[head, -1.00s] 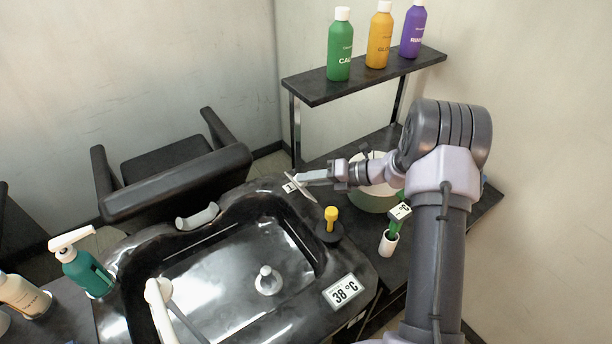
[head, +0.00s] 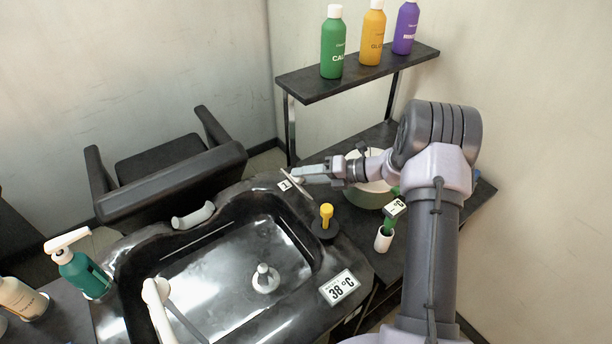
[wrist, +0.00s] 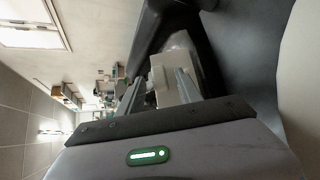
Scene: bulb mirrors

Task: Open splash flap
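A thin pale flap (head: 297,188) stands at the right back corner of the black basin's (head: 240,212) rim, beside a small white label marked 1. I take it to be the splash flap. My gripper (head: 302,174) is at its upper end, with the fingertips by it; contact cannot be told. In the wrist view my gripper (wrist: 158,88) has its two fingers apart. A pale beige piece (wrist: 164,72), likely the flap, shows between and beyond them, nearer the right finger. A gap shows between it and the left finger.
A shelf (head: 360,72) with several bottles is behind. A black chair (head: 170,180) stands behind the basin.

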